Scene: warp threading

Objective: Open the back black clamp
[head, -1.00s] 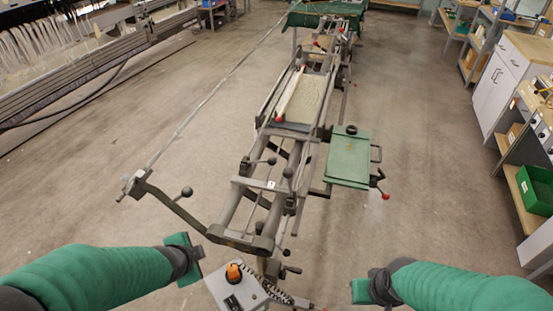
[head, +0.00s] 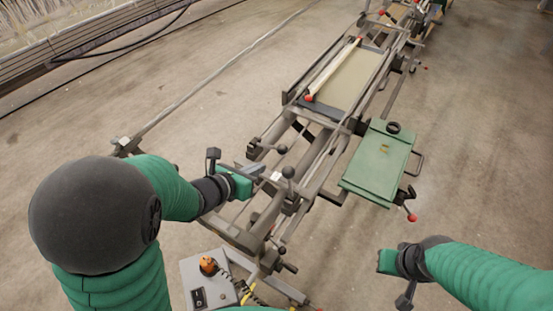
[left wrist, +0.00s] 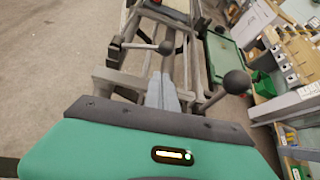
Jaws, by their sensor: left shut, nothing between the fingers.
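The clamp levers on the grey frame have black ball knobs. In the head view one knob (head: 288,172) stands just right of my left gripper (head: 256,170), and another knob (head: 282,149) is a little beyond it. I cannot tell for sure which is the back clamp. In the left wrist view the shut fingers (left wrist: 163,92) point between a knob at upper left (left wrist: 166,47) and a larger knob at right (left wrist: 237,82). They hold nothing and look apart from both knobs. My right gripper (head: 386,262) is at lower right, away from the frame; its fingers cannot be made out.
The grey frame (head: 245,238) runs from front to upper right. A green plate (head: 378,165) with a red-knobbed handle (head: 412,217) sticks out on its right. A control box (head: 205,285) with an orange knob stands at front. The floor on both sides is open.

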